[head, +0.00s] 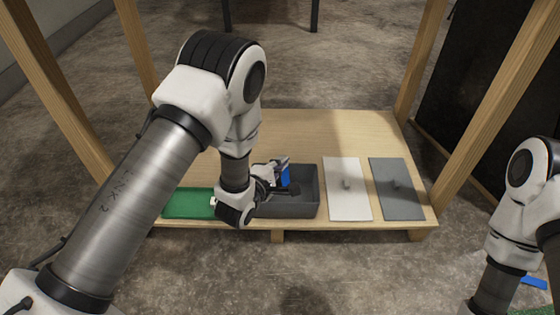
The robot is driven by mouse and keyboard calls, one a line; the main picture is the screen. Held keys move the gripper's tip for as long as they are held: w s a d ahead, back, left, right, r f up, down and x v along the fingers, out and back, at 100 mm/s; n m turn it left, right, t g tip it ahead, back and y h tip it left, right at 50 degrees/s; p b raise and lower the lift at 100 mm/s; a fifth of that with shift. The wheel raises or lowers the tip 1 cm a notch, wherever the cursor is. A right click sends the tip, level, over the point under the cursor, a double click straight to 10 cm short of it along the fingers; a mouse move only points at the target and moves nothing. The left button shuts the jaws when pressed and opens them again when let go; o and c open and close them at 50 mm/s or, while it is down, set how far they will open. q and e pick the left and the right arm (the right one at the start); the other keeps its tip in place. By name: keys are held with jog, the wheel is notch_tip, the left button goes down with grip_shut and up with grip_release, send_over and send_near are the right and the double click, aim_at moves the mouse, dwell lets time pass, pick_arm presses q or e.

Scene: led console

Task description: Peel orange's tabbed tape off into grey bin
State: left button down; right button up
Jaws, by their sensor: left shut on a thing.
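The grey bin (304,207) stands at the front of the wooden table. My left gripper (284,178) is at the bin's left side, over its opening. It is shut on a small blue piece (286,176); I cannot tell for sure whether this is the tape. My left gripper and wrist hide the bin's left part. No orange item or tab can be made out. My right arm is at the right edge, and its gripper is out of view.
A green board (187,204) lies left of the bin, partly behind my left wrist. A white panel (347,203) and a grey panel (397,203), each with a small knob, lie to the right. Wooden posts rise around the table (330,130). The table's back is clear.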

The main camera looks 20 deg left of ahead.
pick_arm(q)
jog(key=c, duration=1.2)
grip_release()
jog(key=shift+c, duration=0.2)
jog(key=shift+s, duration=0.1)
jog(key=v, duration=1.2)
